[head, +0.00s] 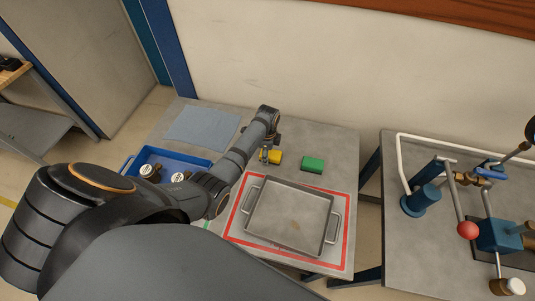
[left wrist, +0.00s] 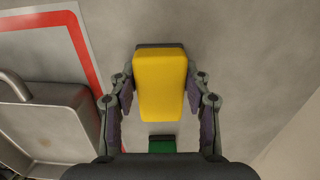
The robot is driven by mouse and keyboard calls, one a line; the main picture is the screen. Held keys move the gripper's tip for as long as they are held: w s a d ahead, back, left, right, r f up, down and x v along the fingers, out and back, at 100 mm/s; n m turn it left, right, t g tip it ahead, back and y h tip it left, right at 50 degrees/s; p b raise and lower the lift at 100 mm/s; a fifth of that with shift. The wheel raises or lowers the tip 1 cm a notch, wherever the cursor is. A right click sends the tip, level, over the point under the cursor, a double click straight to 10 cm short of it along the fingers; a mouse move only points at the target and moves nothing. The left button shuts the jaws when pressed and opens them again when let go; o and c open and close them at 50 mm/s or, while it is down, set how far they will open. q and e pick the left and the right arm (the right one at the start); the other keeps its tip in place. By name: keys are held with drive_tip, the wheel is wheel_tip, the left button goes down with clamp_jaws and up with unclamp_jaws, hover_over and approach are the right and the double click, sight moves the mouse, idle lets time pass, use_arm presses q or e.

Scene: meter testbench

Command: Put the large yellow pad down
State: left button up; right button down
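The yellow pad (head: 275,157) is at my left gripper (head: 268,152), near the back of the grey table. In the left wrist view the yellow pad (left wrist: 160,84) sits between the two fingers of my left gripper (left wrist: 160,96), with a dark layer along its far edge. My right gripper is not in view.
The green pad (head: 313,164) lies right of the yellow one. A metal tray (head: 331,231) stands inside a red outline (head: 347,240) in front. A blue bin (head: 170,153) with round gauges and a blue-grey mat (head: 204,122) are left. Piping stands on the right-hand table (head: 440,245).

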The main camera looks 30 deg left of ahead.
use_arm(q)
drive_tip(key=o, duration=0.3)
drive_tip(key=shift+o, duration=0.2)
wheel_tip(320, 180, up, 12)
drive_tip(key=shift+r+b, duration=0.15)
drive_tip(key=shift+b, duration=0.25)
drive_tip(key=shift+d, duration=0.1)
